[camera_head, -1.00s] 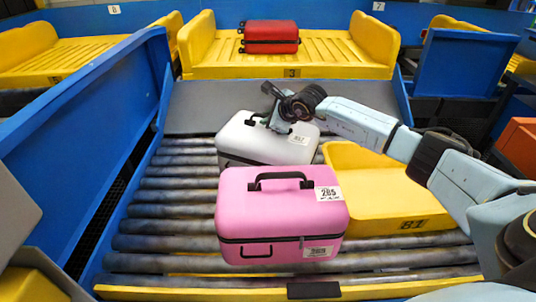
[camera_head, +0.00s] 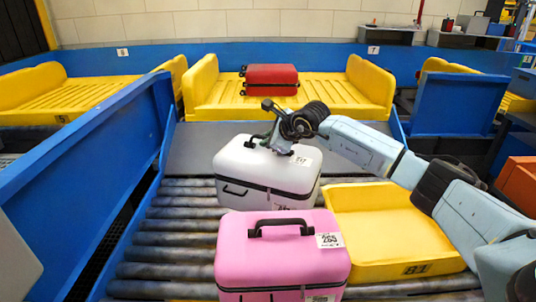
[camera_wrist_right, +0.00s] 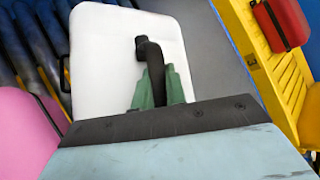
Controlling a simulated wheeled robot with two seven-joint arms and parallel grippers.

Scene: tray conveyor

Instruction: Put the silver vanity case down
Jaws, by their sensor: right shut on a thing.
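The silver vanity case (camera_head: 240,165), pale with a dark seam and a white label, is upright behind the pink case. My right gripper (camera_head: 277,139) is shut on its top handle. It appears raised a little above the rollers; its underside is partly hidden behind the pink case. In the right wrist view, the case's pale top (camera_wrist_right: 105,50) lies beneath the green fingers (camera_wrist_right: 158,88), which close on the dark handle (camera_wrist_right: 150,55). My left gripper is not in view.
A pink case (camera_head: 285,265) stands in front on the rollers (camera_head: 180,240). An empty yellow tray (camera_head: 385,215) is to the right. A red case (camera_head: 271,80) lies in a far yellow tray (camera_head: 345,102). A blue wall (camera_head: 90,150) bounds the left.

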